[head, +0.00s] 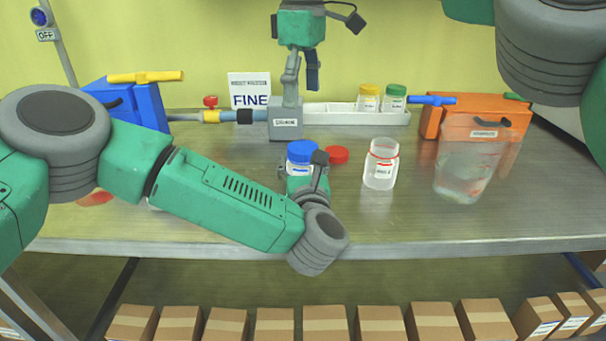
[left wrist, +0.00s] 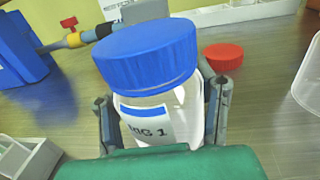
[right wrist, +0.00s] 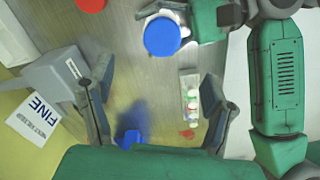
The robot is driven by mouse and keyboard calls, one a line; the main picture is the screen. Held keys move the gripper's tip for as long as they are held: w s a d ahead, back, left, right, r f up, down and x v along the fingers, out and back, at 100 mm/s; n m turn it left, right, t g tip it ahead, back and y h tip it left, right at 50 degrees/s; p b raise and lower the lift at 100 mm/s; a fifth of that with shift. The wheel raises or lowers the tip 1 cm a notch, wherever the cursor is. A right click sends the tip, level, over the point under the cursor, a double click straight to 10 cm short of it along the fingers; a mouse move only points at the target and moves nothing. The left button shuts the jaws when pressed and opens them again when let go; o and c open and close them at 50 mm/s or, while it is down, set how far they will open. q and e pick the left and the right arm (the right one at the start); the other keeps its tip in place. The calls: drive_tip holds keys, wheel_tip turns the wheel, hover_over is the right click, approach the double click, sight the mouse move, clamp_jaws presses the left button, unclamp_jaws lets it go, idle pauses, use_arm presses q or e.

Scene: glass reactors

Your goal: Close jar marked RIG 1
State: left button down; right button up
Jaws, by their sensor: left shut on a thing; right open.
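The jar marked RIG 1 (left wrist: 150,120) stands upright on the table, with its label facing the left wrist camera. A blue lid (left wrist: 147,52) sits on its mouth; I cannot tell how tight it is. The lid also shows in the head view (head: 302,152) and, from above, in the right wrist view (right wrist: 162,37). My left gripper (left wrist: 160,105) is shut around the jar's body, a finger on each side below the lid. My right gripper (head: 302,84) is open and empty, raised behind the jar; its spread fingers show in the right wrist view (right wrist: 155,98).
A red lid (head: 337,155) lies just right of the jar. An open clear jar (head: 381,168) and a larger clear container (head: 463,170) stand further right. Behind are a grey block (head: 286,120), a FINE sign (head: 249,88) and a white tray (head: 330,114) with yellow- and green-lidded jars.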

use_arm(q)
drive_tip(key=shift+f, duration=0.1)
idle(0.3)
drive_tip(key=c, duration=0.6)
unclamp_jaws()
drive_tip(key=shift+o, duration=0.2)
drive_tip(key=s, duration=0.7)
drive_tip(key=s+d, duration=0.1)
drive_tip(key=s, duration=0.2)
drive_tip(key=shift+s+f, duration=0.1)
drive_tip(key=shift+s, duration=0.85)
